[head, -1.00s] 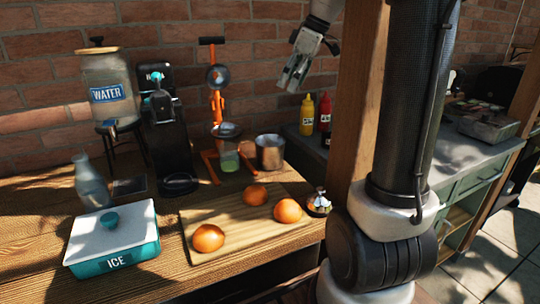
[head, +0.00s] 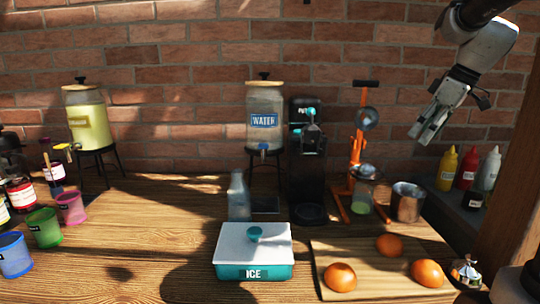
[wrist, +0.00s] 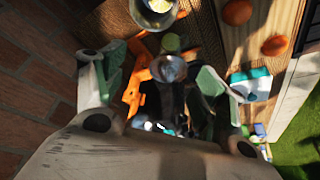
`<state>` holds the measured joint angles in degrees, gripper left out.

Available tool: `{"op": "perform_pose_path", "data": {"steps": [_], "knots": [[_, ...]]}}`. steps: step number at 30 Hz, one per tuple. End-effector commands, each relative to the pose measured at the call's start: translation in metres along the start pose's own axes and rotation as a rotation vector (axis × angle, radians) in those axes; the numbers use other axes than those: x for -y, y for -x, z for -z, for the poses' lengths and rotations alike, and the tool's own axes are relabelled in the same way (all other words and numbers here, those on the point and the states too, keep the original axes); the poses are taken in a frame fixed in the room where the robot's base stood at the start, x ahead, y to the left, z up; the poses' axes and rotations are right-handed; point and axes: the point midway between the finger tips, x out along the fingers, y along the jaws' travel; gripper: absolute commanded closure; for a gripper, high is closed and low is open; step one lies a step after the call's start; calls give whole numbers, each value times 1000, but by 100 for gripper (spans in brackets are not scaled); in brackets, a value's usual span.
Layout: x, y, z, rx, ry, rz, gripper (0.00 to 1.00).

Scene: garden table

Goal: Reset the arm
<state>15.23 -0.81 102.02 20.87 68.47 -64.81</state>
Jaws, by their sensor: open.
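My gripper (head: 428,132) is raised in the air at the upper right of the head view, in front of the brick wall and above the metal cup. Its fingers are apart and hold nothing. In the wrist view my gripper (wrist: 165,85) looks down with its two green-padded fingers spread. Between and beyond them lie the orange press (wrist: 133,95), the metal cup (wrist: 155,12) and two oranges (wrist: 237,12). Nothing touches the fingers in either view.
On the wooden table (head: 130,260) are an ice box (head: 240,271), a glass bottle (head: 238,200), a water dispenser (head: 265,110), a black machine (head: 305,170), the orange press (head: 356,150) and a cutting board (head: 325,255) with oranges. Sauce bottles (head: 447,168) stand right. Air above the table's middle is free.

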Motion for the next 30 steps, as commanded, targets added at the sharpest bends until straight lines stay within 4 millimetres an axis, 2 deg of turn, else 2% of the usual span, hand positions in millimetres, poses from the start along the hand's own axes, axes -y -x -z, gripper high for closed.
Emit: {"op": "perform_pose_path", "data": {"steps": [8,13,16,20,23,27,30], "knots": [[-5,-2,-4,8,-175,-21,28],[-1,-16,-23,51,-338,-27,28],[9,-21,-41,81,-458,-44,28],[33,-24,-66,116,-606,-82,28],[59,-24,-87,136,-708,-124,28],[106,-24,-122,142,-822,-195,28],[142,-24,-149,123,-846,-248,28]]}}
